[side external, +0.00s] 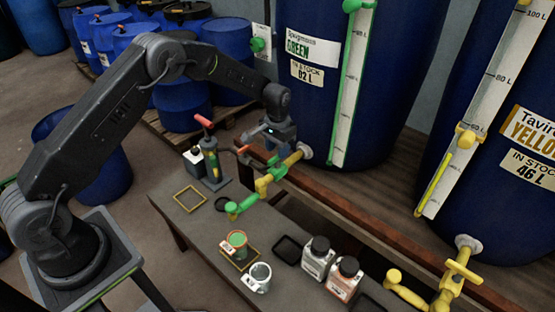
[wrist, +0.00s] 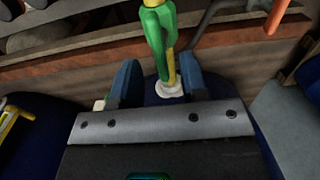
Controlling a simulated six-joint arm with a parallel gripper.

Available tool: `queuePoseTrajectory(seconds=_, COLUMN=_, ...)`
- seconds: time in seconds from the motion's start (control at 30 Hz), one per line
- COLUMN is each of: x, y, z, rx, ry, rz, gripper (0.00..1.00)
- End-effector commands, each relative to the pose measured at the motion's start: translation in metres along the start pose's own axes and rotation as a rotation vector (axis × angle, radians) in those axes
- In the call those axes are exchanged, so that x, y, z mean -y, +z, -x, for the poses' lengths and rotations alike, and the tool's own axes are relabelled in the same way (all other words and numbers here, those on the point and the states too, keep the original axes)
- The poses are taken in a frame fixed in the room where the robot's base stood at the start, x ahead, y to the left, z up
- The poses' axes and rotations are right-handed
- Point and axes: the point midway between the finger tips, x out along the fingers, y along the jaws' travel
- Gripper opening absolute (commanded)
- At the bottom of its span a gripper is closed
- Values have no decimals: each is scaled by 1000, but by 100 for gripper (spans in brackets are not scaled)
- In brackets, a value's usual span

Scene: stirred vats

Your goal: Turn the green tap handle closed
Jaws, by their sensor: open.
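The green tap handle (side external: 277,167) sits on the yellow tap pipe (side external: 291,160) of the blue vat (side external: 350,60) labelled GREEN. A green spout (side external: 238,207) hangs at the near end of this tap. My gripper (side external: 275,145) is just above and behind the handle in the side view. In the wrist view my gripper (wrist: 160,75) is open, with one blue finger on each side of the pipe. A green tap part, likely the handle (wrist: 158,35), lies ahead of and between the fingers. Whether a finger touches it, I cannot tell.
A hand pump with a red handle (side external: 205,122) stands left of the tap. A green-filled cup (side external: 237,243), a white mug (side external: 258,278) and two bottles (side external: 318,258) stand on the bench. A second vat with a yellow tap (side external: 460,270) is at right. A wooden rail (side external: 340,205) runs behind.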

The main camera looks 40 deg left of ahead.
Motion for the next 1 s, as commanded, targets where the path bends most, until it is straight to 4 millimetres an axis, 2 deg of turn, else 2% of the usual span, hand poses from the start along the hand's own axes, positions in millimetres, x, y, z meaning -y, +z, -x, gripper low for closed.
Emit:
queuePoseTrajectory(seconds=0.1, x=0, y=0, z=-22, rx=1, ry=0, rz=0, gripper=40)
queuePoseTrajectory(seconds=0.3, x=0, y=0, z=-43, rx=-1, ry=-1, rz=0, gripper=40)
queuePoseTrajectory(seconds=0.67, x=0, y=0, z=-48, rx=-2, ry=-1, rz=0, gripper=40)
queuePoseTrajectory(seconds=1.0, x=0, y=0, z=-48, rx=-2, ry=-1, rz=0, gripper=10)
